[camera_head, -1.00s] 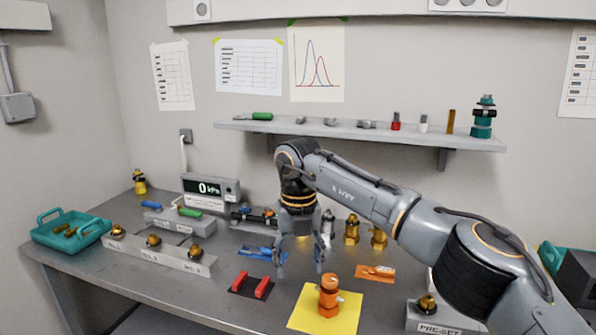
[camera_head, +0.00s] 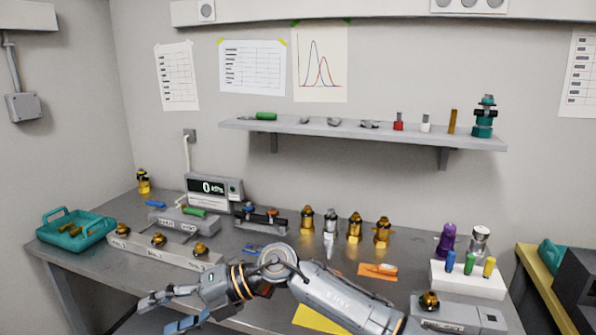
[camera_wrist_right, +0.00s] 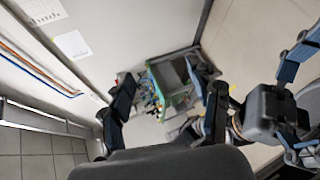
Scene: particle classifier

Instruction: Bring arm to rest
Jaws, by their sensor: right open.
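My right arm comes in from the lower right of the head view and reaches left, low along the front edge of the workbench (camera_head: 290,240). My right gripper (camera_head: 160,314) is at the lower left of that arm, its fingers spread and empty, near the bench's front edge. In the right wrist view the two dark fingers of this gripper (camera_wrist_right: 168,105) stand apart with nothing held between them. Another grey and blue gripper shape, probably my left gripper (camera_wrist_right: 275,110), shows at the right of that view; its jaw state is unclear. The left gripper is outside the head view.
A grey block with brass fittings (camera_head: 165,258) and a teal tray (camera_head: 50,240) are at the left. A yellow mat (camera_head: 318,318) is partly behind my arm. Several brass fittings stand at the back. A white block (camera_head: 465,283) with coloured pegs is at the right.

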